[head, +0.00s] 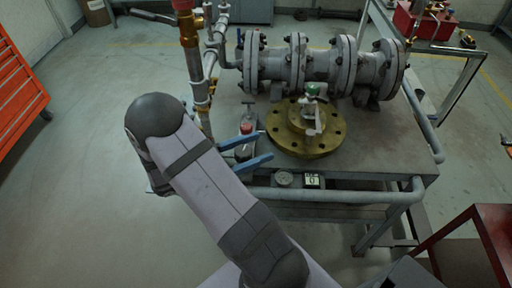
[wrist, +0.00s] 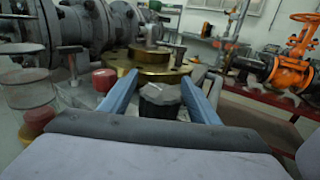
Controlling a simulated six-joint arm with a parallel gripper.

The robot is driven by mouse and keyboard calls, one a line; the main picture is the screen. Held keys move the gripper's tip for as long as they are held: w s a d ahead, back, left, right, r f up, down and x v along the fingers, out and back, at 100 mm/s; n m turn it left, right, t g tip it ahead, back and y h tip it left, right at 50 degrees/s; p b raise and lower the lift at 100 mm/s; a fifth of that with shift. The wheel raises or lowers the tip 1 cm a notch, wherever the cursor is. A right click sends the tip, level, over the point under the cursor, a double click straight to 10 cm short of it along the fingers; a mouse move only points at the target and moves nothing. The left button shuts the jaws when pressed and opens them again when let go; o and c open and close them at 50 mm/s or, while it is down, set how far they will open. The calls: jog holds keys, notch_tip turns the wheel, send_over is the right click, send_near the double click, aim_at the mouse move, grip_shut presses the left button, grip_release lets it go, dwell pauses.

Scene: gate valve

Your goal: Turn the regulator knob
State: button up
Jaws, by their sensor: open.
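My gripper (head: 266,145) has two blue fingers spread apart above the near left corner of the workbench. In the wrist view my gripper (wrist: 160,77) is open and empty, with a dark faceted knob (wrist: 160,97) with a grey top showing between the fingers. I cannot tell whether the fingers touch it. A small red-topped fitting (head: 246,127) stands just beyond the fingers in the head view. A red cylinder (wrist: 104,80) shows left of the left finger in the wrist view. Which of these is the regulator knob is not clear.
A brass flange (head: 290,143) with a green-topped valve (head: 312,88) sits right of the gripper. A large flanged grey pipe (head: 318,68) lies behind it. A vertical pipe (head: 193,60) stands close on the left. The workbench's right part (head: 390,145) is clear.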

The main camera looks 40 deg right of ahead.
aim_at(243, 153)
jog(key=b+v, duration=0.1)
jog(key=v, duration=0.6)
jog(key=shift+p+v, duration=0.75)
jog(key=shift+v, duration=1.25)
jog(key=shift+p+x, duration=0.65)
jog(key=shift+x, duration=3.1)
jog(key=shift+g, duration=0.3)
jog(key=c, duration=1.1)
